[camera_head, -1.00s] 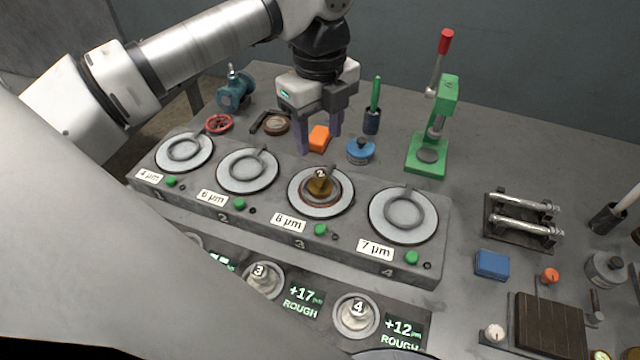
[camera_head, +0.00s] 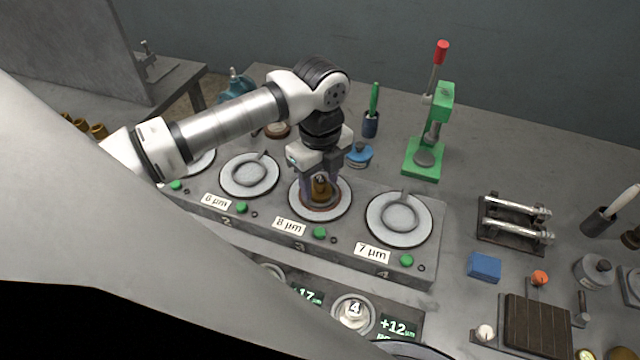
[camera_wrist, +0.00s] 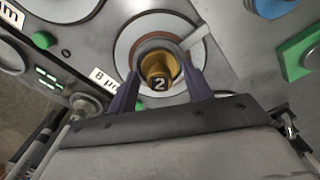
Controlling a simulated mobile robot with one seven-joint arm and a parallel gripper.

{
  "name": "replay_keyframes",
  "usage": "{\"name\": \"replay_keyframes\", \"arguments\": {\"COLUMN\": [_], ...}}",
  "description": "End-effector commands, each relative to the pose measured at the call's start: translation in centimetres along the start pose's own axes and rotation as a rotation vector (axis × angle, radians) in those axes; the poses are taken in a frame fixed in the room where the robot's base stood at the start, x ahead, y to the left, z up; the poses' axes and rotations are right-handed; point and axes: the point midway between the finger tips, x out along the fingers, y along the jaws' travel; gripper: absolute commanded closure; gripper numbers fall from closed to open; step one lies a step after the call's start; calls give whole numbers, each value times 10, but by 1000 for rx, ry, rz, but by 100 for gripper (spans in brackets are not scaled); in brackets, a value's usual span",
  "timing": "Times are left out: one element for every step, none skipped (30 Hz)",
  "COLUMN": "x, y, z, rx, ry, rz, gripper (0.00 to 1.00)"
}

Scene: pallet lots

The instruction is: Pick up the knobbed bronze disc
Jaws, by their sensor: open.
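The knobbed bronze disc (camera_head: 320,188) sits on the third round plate (camera_head: 336,213) of the grey bench unit, inside a ring. Its knob carries the number 2, which shows in the wrist view (camera_wrist: 158,70). My gripper (camera_head: 320,194) is lowered over this plate with its fingers on either side of the knob. In the wrist view the two purple fingers of my gripper (camera_wrist: 160,88) stand apart with the knob between them. I cannot tell whether either finger touches it. Part of the disc is hidden by the fingers and the ring.
Neighbouring plates with rings, the second (camera_head: 249,175) and the fourth (camera_head: 398,220), flank it. A green press (camera_head: 428,150) and a blue lidded pot (camera_head: 359,155) stand behind. A blue block (camera_head: 485,267) and a roller rack (camera_head: 513,225) lie to the right.

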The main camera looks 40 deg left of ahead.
Motion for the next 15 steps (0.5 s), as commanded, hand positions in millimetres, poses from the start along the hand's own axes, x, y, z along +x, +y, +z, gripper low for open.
{"name": "replay_keyframes", "arguments": {"x": [0, 0, 0, 0, 0, 0, 0, 0, 0, 0, 0, 0, 0, 0, 0], "y": [0, 0, 0, 0, 0, 0, 0, 0, 0, 0, 0, 0, 0, 0, 0], "z": [0, 0, 0, 0, 0, 0, 0, 0, 0, 0, 0, 0, 0, 0, 0], "rx": [0, 0, 0, 0, 0, 0, 0, 0, -1, 0, 0, 0, -1, -1, -1], "ry": [0, 0, 0, 0, 0, 0, 0, 0, 0, 0, 0, 0, 0, 0, 0], "rz": [0, 0, 0, 0, 0, 0, 0, 0, 0, 0, 0, 0, 0, 0, 0], "gripper": [50, 50, 55, 59, 63, 68, 72, 76, 81, 85, 89, 94, 98, 100, 100]}}
